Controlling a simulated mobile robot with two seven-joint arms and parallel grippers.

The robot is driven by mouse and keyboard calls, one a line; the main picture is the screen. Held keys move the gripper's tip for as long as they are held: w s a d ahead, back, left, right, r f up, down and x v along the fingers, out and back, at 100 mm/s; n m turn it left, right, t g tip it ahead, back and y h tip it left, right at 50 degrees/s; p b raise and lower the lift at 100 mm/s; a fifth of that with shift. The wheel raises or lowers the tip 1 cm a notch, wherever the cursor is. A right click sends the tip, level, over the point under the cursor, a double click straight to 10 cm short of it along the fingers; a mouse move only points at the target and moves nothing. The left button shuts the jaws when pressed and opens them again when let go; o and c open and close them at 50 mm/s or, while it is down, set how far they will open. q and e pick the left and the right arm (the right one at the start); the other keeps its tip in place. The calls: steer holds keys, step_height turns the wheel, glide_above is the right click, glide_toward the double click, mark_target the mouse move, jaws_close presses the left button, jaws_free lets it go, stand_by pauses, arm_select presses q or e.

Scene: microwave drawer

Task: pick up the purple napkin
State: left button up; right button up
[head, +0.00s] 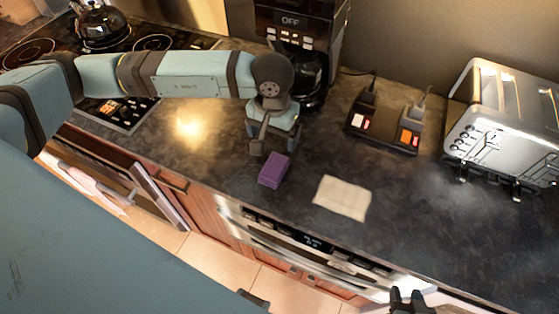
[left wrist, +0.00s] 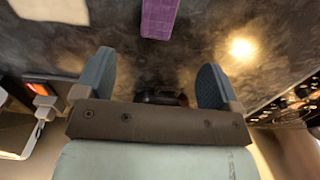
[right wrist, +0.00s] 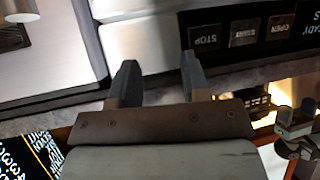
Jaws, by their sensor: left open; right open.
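The purple napkin (head: 273,170) is a small folded block lying on the dark counter near its front edge. It also shows at the top of the left wrist view (left wrist: 159,18). My left gripper (head: 264,143) is just behind the napkin in the head view, pointing down with its fingers apart. In the left wrist view the open fingers (left wrist: 155,66) have nothing between them, and the napkin lies beyond them. My right gripper (head: 410,298) is at the bottom right of the head view, in front of the counter. The right wrist view shows its fingers (right wrist: 158,75) apart and empty.
A white cloth (head: 343,198) lies to the right of the napkin. A coffee maker (head: 297,45), a switch box (head: 383,130) and a toaster (head: 505,120) stand behind. A stovetop with a kettle (head: 101,25) is at left. A drawer appliance (head: 310,245) is below the counter.

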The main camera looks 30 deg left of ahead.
arm_select(q)
steer(key=b, duration=0.2)
glide_above(274, 167)
step_height(274, 167, down, 8)
steer(key=shift+w+r, duration=0.1)
steer(key=shift+r, duration=0.1)
steer(key=shift+f, duration=0.45)
step_height(274, 167, down, 4)
steer(key=shift+r+b, duration=0.1)
steer(key=shift+b, duration=0.5)
steer(key=shift+f, duration=0.35)
steer(key=c, duration=1)
arm_select(e)
step_height(274, 167, down, 4)
steer(key=shift+s+r, duration=0.1)
steer(key=shift+s, duration=0.05)
arm_select(q)
steer(key=shift+r, duration=0.15)
